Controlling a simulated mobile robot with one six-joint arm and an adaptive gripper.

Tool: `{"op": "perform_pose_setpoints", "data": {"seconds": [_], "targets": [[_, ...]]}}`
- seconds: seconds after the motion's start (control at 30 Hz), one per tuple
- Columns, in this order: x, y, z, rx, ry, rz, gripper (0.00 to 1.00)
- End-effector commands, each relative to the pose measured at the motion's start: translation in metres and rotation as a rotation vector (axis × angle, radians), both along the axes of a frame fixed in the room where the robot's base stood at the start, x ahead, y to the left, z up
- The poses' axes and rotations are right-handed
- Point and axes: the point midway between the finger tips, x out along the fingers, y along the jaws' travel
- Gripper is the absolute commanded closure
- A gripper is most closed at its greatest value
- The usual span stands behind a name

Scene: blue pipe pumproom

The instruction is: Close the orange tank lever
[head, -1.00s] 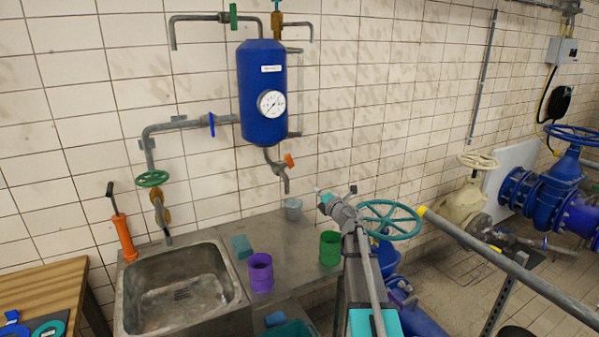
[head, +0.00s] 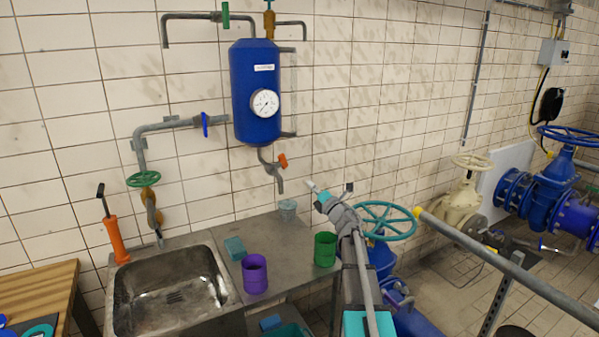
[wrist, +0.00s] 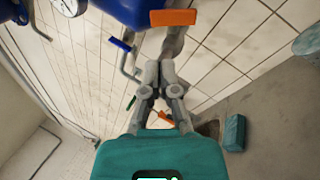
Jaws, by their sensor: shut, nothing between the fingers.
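The orange tank lever (head: 282,160) sits on the outlet pipe under the blue tank (head: 257,95). In the wrist view the orange lever (wrist: 173,17) is a flat bar across the top, just beyond my fingertips. My gripper (head: 311,186) is to the right of and slightly below the lever in the head view. In the wrist view my gripper (wrist: 160,70) has its grey fingers together with nothing between them. A gap shows between fingertips and lever; contact is not visible.
A purple cup (head: 254,274), a green cup (head: 325,249) and a teal sponge (head: 235,247) are on the counter beside the sink (head: 170,292). A teal handwheel (head: 386,221) is right of my arm.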

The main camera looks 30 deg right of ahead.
Motion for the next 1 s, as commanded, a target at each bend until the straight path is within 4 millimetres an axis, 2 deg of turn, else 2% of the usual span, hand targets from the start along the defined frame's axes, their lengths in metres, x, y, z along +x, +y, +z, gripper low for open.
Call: {"op": "perform_pose_setpoints", "data": {"seconds": [0.27, 0.8, 1.0], "targets": [[0.020, 0.003, 0.009, 0.001, 0.001, 0.000, 1.00], [0.094, 0.018, 0.037, 0.000, 0.000, -0.001, 1.00], [0.115, 0.023, 0.044, 0.001, 0.001, -0.003, 1.00]]}}
